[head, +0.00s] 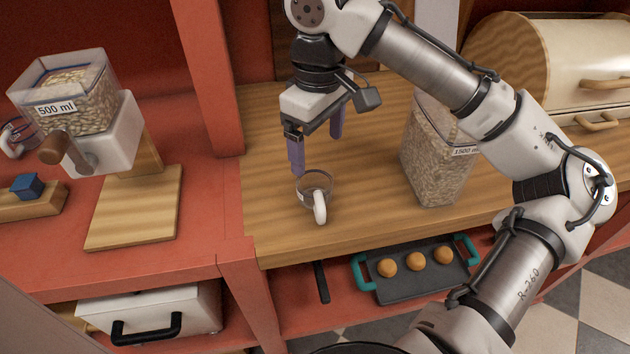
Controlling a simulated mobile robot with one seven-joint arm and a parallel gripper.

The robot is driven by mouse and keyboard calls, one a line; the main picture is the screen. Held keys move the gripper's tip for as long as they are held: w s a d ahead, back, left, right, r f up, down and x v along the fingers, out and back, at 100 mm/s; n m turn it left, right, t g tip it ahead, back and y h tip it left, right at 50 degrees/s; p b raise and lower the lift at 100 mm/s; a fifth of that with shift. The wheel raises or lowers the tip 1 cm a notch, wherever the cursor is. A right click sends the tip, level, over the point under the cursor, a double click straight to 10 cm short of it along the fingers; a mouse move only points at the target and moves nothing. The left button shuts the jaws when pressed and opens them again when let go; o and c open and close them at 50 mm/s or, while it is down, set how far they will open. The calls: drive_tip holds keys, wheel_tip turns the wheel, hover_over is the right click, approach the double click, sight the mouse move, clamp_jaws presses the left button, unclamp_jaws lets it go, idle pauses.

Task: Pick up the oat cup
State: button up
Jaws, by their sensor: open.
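A small clear cup with a white handle (315,192) stands upright on the wooden counter (275,228). Its handle points toward the front. I cannot tell whether anything is inside it. My gripper (316,150) is above and slightly behind the cup, with its two purple fingers apart and nothing visible between them. The left finger's tip is close to the cup's rim; I cannot tell whether it touches.
A tall grain canister (433,160) labelled 1500 ml stands right of the cup. A grain dispenser (75,95) marked 500 ml is on the left. A red post (212,75) rises left of my gripper. A tray (420,284) with round buns lies below the counter.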

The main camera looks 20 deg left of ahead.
sight(316, 178)
wheel_tip(316, 178, down, 11)
drive_tip(key=shift+a+r+p, duration=0.15)
drive_tip(key=shift+p, duration=0.6)
drive_tip(key=shift+c, duration=0.4)
drive_tip(key=c, duration=1)
